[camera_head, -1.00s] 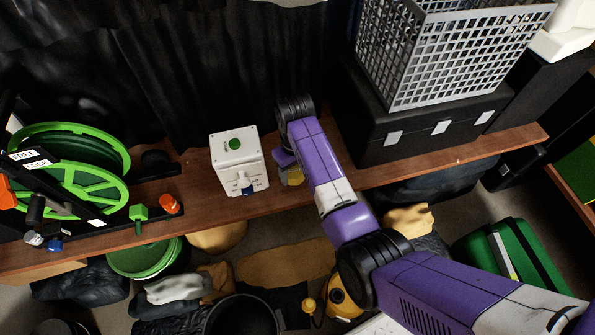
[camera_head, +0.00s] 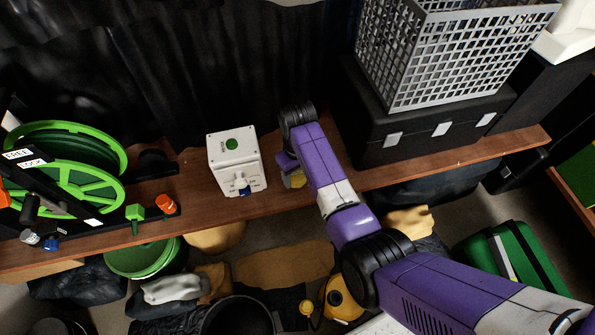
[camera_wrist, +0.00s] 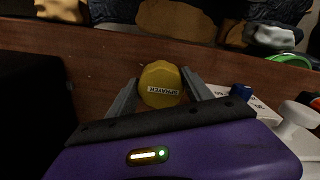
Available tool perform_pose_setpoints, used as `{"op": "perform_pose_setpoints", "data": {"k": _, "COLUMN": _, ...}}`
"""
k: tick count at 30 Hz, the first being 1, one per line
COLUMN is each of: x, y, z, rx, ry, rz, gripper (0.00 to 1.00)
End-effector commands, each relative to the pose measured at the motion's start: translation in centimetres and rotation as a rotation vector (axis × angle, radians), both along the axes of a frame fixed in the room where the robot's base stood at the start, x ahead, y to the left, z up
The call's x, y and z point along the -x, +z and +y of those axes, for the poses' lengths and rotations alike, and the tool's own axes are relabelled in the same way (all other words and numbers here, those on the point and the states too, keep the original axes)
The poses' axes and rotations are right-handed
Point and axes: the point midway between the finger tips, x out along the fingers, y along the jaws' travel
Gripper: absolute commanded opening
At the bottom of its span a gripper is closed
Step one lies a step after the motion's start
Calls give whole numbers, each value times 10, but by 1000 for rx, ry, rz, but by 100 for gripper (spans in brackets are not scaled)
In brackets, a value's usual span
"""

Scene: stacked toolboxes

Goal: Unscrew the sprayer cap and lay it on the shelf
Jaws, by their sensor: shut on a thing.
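The sprayer cap (camera_wrist: 161,84) is a round yellow piece with a label across its face. In the wrist view it sits between the two grey fingers of my gripper (camera_wrist: 160,90), which is shut on it. In the head view my gripper (camera_head: 289,166) is low over the wooden shelf (camera_head: 200,206), right of a white box, and a bit of yellow (camera_head: 298,180) shows below it. The arm hides most of the cap there. I cannot tell what is under the cap or whether it touches the shelf.
The white box (camera_head: 236,160) with a green dot stands close left of my gripper. A black toolbox (camera_head: 425,125) bearing a grey basket (camera_head: 440,55) stands to the right. A green reel (camera_head: 75,185) is at the left. Bare shelf shows between box and toolbox.

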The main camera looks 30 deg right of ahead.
Motion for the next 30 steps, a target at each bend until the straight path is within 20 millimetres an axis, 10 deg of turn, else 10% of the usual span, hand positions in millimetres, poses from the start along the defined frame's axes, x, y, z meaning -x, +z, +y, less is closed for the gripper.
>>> {"op": "perform_pose_setpoints", "data": {"k": 15, "x": 0, "y": -52, "z": 0, "rx": 0, "ry": 0, "rz": 0, "gripper": 20}}
{"op": "perform_pose_setpoints", "data": {"k": 30, "x": 0, "y": -57, "z": 0, "rx": 0, "ry": 0, "rz": -1, "gripper": 20}}
